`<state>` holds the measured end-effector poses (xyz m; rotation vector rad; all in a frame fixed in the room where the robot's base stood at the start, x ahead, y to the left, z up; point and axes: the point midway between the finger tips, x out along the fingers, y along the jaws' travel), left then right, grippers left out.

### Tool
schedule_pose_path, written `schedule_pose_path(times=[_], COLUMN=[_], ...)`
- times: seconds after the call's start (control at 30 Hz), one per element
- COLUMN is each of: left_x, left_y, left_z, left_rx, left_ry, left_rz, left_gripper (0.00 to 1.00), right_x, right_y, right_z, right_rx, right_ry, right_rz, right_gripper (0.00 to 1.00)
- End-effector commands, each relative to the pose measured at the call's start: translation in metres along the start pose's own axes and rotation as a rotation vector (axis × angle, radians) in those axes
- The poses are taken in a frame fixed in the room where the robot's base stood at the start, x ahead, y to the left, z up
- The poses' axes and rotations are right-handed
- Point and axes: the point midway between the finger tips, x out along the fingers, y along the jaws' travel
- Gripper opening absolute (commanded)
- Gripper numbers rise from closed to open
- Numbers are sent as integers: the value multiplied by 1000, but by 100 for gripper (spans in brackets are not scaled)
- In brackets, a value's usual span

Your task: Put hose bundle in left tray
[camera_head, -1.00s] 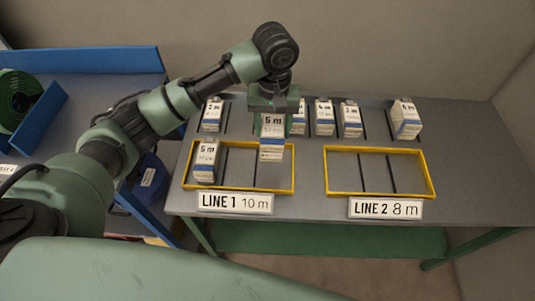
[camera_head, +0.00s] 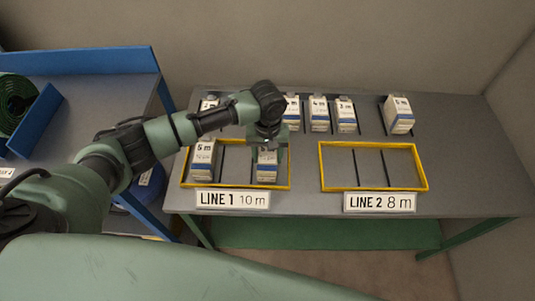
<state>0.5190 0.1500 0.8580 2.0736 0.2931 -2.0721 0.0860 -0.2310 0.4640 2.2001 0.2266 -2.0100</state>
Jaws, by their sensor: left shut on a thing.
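My left gripper (camera_head: 267,142) is shut on a white and blue box-shaped hose bundle (camera_head: 267,172), holding it from above, upright. The bundle is at the right compartment of the yellow-rimmed left tray (camera_head: 228,187), labelled LINE 1 10 m. I cannot tell whether its base touches the tray floor. Another hose bundle, marked 5 m (camera_head: 202,160), stands in the tray's left compartment. The tray's middle compartment is empty. The gripper covers the top of the held bundle and its length mark. My right gripper is not in view.
The right tray (camera_head: 373,189), labelled LINE 2 8 m, is empty. Several bundles stand in a back row, including a 4 m one (camera_head: 318,112) and one farther right (camera_head: 399,115). A blue-edged bench (camera_head: 80,60) with a green coil (camera_head: 14,102) is at the left.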

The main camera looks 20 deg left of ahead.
Motion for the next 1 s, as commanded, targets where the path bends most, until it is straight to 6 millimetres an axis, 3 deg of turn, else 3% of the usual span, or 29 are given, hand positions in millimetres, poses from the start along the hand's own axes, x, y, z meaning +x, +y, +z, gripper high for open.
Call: schedule_pose_path(times=[0.23, 0.27, 0.3, 0.33, 0.73, 0.87, 1.0], left_x=[1, 2, 2, 2, -4, -22, -53], left_y=[1, 0, 0, 0, 0, 1, 1], left_z=[0, 0, 0, 0, 0, -1, -1], left_rx=[0, 0, 0, 0, 0, 2, 1], left_ry=[1, 0, 0, 0, 1, 2, 3], left_rz=[2, 0, 0, 0, 2, 4, 4], left_gripper=[0, 58, 69, 74, 74, 74, 74], right_x=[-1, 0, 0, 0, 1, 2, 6], right_y=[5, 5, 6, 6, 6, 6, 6], right_z=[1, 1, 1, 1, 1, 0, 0], right_rx=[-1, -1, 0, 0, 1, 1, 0], right_ry=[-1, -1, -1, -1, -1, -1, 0], right_rz=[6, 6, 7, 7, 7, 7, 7], right_gripper=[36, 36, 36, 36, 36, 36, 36])
